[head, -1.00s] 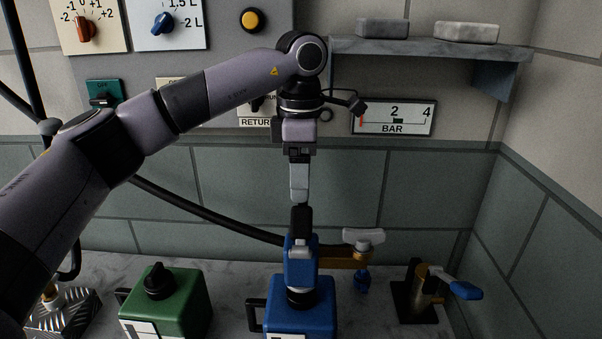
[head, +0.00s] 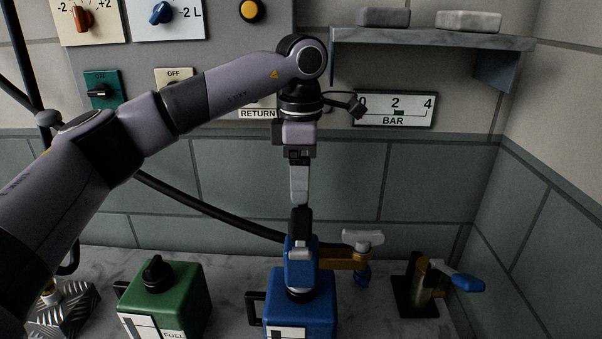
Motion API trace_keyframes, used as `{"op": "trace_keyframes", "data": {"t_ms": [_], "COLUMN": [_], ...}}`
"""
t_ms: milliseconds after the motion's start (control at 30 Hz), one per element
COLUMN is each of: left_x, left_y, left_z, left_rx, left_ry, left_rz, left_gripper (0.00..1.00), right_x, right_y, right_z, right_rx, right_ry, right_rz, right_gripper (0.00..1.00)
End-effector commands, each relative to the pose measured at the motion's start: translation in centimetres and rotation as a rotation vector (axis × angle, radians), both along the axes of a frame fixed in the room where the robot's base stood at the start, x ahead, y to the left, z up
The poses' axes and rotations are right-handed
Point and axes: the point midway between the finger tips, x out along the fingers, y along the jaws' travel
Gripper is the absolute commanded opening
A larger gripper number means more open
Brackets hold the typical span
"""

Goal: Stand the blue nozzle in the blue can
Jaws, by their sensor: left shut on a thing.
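The blue nozzle (head: 301,272) is upright in my left gripper (head: 301,226), which is shut on its top part. A brass arm (head: 343,260) with a grey handle (head: 362,237) shows to the right of the nozzle. The blue can (head: 302,316) stands on the counter directly below, with a black handle on its left. The nozzle's lower end is in line with the can's dark neck (head: 297,294); I cannot tell how far it is inside. My right gripper is not in view.
A green can (head: 178,294) with a black cap stands left of the blue can. A brass fitting with a blue lever (head: 462,281) stands to the right. A black hose (head: 200,215) runs behind the cans. Some marble counter is clear between them.

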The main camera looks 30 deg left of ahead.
Motion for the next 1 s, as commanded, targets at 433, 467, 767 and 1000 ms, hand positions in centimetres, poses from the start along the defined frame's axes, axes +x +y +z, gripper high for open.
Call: {"op": "trace_keyframes", "data": {"t_ms": [433, 467, 767, 1000], "left_x": [0.0, 0.0, 0.0, 0.0], "left_y": [0.0, 0.0, 0.0, -0.1], "left_z": [-0.5, -0.5, 0.6, 4.6], "left_rx": [-0.002, -0.001, 0.000, -0.002], "left_ry": [-0.001, 0.000, -0.002, -0.004], "left_rz": [0.000, 0.000, 0.000, 0.000], "left_gripper": [1.00, 1.00, 1.00, 1.00], "right_x": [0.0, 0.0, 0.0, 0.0], "right_y": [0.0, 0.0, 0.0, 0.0], "right_z": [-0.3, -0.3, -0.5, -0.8], "right_rx": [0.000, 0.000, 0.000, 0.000], "right_ry": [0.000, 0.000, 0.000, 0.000], "right_rz": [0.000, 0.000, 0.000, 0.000], "right_gripper": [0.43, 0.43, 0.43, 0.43]}}
